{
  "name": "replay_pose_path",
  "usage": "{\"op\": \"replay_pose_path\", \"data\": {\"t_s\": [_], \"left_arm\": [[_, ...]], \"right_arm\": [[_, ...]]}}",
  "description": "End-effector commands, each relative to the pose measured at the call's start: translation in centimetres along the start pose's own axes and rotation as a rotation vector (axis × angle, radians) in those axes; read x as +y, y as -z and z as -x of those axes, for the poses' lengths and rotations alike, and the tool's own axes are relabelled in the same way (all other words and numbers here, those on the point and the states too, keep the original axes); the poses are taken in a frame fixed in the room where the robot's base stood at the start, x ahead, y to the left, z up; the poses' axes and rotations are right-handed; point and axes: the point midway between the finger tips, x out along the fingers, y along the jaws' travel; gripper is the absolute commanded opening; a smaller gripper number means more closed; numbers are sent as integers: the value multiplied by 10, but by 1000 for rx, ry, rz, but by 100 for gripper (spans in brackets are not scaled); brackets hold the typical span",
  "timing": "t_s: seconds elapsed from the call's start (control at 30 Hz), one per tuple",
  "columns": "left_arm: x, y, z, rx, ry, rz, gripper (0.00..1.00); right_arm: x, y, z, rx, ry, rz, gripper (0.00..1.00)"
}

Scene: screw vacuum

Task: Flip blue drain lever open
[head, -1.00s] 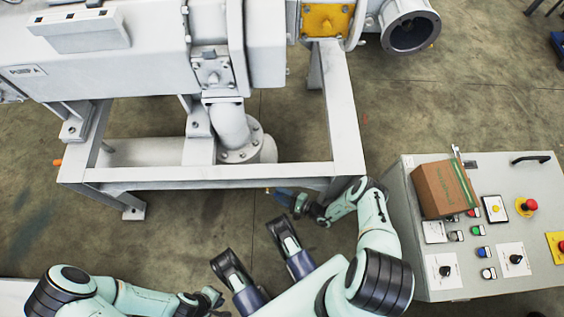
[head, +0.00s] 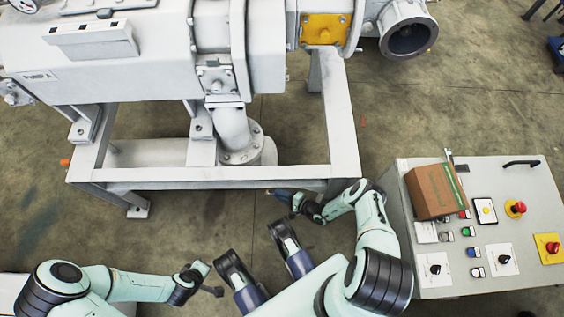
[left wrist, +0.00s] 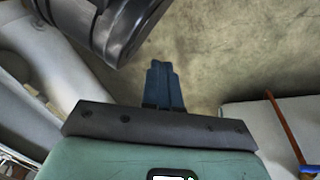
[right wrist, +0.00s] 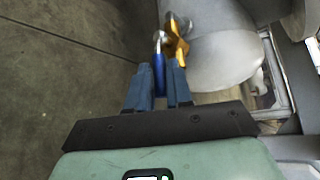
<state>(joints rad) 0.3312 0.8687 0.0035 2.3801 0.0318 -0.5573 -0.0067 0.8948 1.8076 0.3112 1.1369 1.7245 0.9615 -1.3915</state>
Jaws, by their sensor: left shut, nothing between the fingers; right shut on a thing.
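The blue drain lever (right wrist: 158,72) shows in the right wrist view, running up to a brass valve (right wrist: 178,42) beside a pale cylindrical vessel. My right gripper (right wrist: 159,66) is shut on the lever, its blue fingers on both sides of it. In the head view my right gripper (head: 280,194) is at the lower front rail of the machine frame, near its right corner. The lever and valve are hardly visible there. My left gripper (head: 217,291) is shut and empty, low in the head view, away from the valve. Its closed fingers (left wrist: 163,82) show in the left wrist view.
The grey machine frame (head: 230,172) spans the area ahead, with pipes and the vessel beneath. A control console (head: 410,275) with buttons and a cardboard box (head: 430,195) stands at right, close to my right arm. Open floor lies before the frame.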

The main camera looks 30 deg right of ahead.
Motion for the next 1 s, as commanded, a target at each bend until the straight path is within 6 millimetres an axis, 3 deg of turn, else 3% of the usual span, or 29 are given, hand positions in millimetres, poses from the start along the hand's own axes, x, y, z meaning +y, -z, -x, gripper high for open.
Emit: {"op": "replay_pose_path", "data": {"t_s": [0.27,0.3,0.33,0.37,0.73,0.87,1.0], "left_arm": [[0,0,0,2,-1,0,0],[0,0,0,1,0,0,0],[0,0,0,1,0,0,0],[0,0,0,1,0,0,0],[3,3,3,11,-5,-2,0],[13,15,14,51,-23,-12,0],[26,23,30,78,-43,-24,0]], "right_arm": [[-1,0,0,0,4,1,0],[-1,0,0,0,4,1,30],[-1,0,0,0,4,1,40],[-1,0,0,0,4,1,41],[-1,0,6,1,3,0,41],[-2,0,26,2,3,-1,41],[-3,0,58,3,4,-2,41]]}}
